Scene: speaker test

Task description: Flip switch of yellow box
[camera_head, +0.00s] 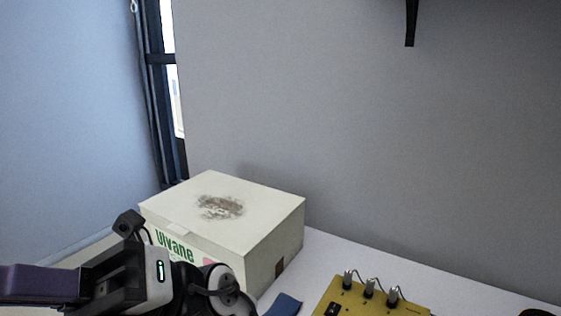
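The yellow box (378,303) lies on the white table at the bottom edge of the head view, and its lower part is cut off. Several grey plugs with cables stand along its far edge. A small black switch (332,309) shows on its left part; I cannot tell its position. My arm comes in from the lower left, and its wrist is left of the yellow box, in front of the white carton. My gripper's fingers are not clearly visible.
A white carton (268,213) with green lettering and a dark smudge on top stands on the table (335,250), left of the yellow box. A blue flat thing (284,305) lies between them. A dark thing (537,312) shows at the lower right. A wall rises behind.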

